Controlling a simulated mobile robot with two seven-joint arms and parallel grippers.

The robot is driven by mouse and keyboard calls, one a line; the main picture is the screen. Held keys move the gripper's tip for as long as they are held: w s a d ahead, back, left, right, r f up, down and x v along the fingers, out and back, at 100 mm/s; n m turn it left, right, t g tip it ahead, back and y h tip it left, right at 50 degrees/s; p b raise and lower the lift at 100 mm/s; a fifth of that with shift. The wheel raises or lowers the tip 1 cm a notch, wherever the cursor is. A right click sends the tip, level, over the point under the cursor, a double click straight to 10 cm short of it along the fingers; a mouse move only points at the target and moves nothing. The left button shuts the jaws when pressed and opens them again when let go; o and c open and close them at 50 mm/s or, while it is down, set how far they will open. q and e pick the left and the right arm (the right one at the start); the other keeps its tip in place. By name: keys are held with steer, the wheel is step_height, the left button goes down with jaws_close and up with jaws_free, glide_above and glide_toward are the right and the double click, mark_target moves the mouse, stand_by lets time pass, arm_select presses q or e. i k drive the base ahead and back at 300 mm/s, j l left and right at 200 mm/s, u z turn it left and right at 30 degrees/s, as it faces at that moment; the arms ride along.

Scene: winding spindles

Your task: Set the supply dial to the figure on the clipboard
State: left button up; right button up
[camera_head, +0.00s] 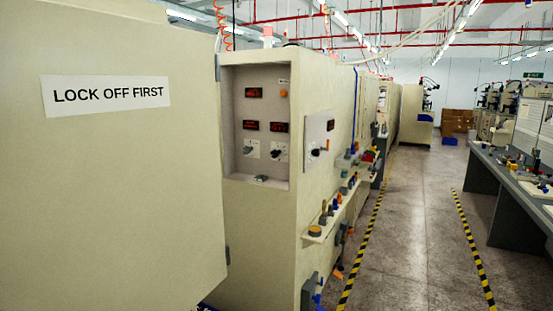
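A cream machine cabinet (265,220) stands left of centre, with a recessed control panel. Two dark rotary knobs on pale plates, a left one (248,149) and a right one (277,153), sit low in the recess. A third dark knob (315,153) is on a grey plate on the cabinet's aisle side, with an orange part beside it. I cannot tell which is the supply dial. Red displays (252,92) show above the recess knobs; their figures are too small to read. I cannot make out a clipboard. Neither of my grippers is in view.
An open cabinet door (130,200) labelled "LOCK OFF FIRST" fills the left side. A small shelf (322,232) with tools juts from the cabinet into the aisle. The aisle floor (410,235) between striped lines is clear. A workbench (500,172) stands at right.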

mark_target(274, 154)
steer(key=k+z, duration=0.15)
steer(key=z, duration=0.8)
steer(key=i+u, duration=0.15)
steer(key=i, duration=0.55)
steer(key=i+l+u, duration=0.15)
steer(key=i, duration=0.5)
steer(key=i+j+u, duration=0.1)
steer(key=i+u, duration=0.8)
steer(key=i+l+u, duration=0.15)
steer(key=i+u, duration=0.15)
steer(key=u, duration=0.15)
